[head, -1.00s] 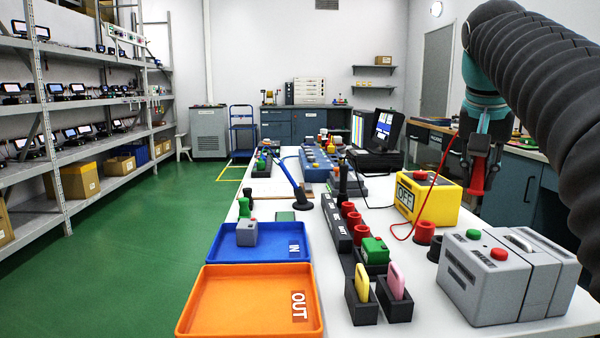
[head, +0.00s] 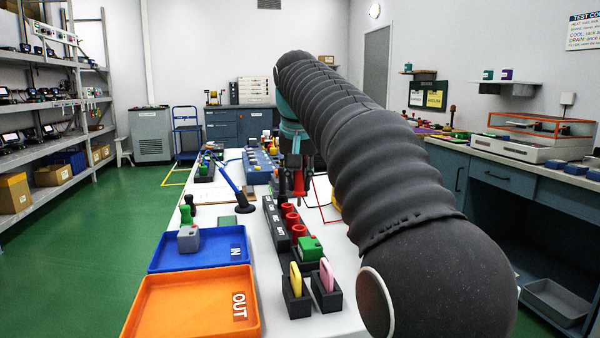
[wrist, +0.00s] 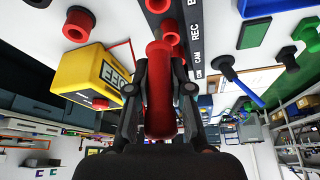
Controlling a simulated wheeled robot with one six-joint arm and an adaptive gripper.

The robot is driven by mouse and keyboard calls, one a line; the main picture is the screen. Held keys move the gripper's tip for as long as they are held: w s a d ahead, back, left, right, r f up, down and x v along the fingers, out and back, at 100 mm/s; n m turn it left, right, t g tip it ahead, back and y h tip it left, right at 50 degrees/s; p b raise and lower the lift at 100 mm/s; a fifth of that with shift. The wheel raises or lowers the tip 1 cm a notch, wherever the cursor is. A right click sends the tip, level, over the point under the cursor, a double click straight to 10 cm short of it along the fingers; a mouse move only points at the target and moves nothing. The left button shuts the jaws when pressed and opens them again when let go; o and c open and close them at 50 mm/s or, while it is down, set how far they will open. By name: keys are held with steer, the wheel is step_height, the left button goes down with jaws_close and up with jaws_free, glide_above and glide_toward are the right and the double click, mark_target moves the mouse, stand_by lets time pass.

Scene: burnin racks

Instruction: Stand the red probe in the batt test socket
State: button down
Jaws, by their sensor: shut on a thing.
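My gripper (head: 298,188) is shut on the red probe (wrist: 160,92), which lies between its two dark fingers in the wrist view. In the head view the probe shows only as a small red piece below the wrist. The gripper is over the far part of a dark label strip (head: 275,222), beside a row of red sockets (head: 293,219). In the wrist view the strip reads CAM, REC and a cut-off label starting with B. A red socket (wrist: 158,5) beside that B is cut by the top edge. The probe partly hides the other sockets and appears apart from them.
The yellow meter (wrist: 85,75) is mostly behind my arm in the head view. A green block (head: 310,248) and two black holders with yellow and pink tags (head: 326,276) stand nearer. Blue (head: 200,265) and orange (head: 150,310) trays lie left. A blue-handled tool (head: 228,180) leans nearby.

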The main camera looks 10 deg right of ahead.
mark_target(299, 201)
steer(key=shift+s+f, duration=0.1)
steer(key=shift+f, duration=0.65)
step_height(299, 201, down, 3)
steer(key=b, duration=0.3)
steer(key=shift+r, duration=0.2)
steer(key=shift+p, duration=0.55)
steer(key=shift+f+b, duration=1.1)
steer(key=shift+f, duration=0.6)
stand_by(0.7)
steer(key=c, duration=1)
jaws_free()
steer(key=shift+o, duration=0.2)
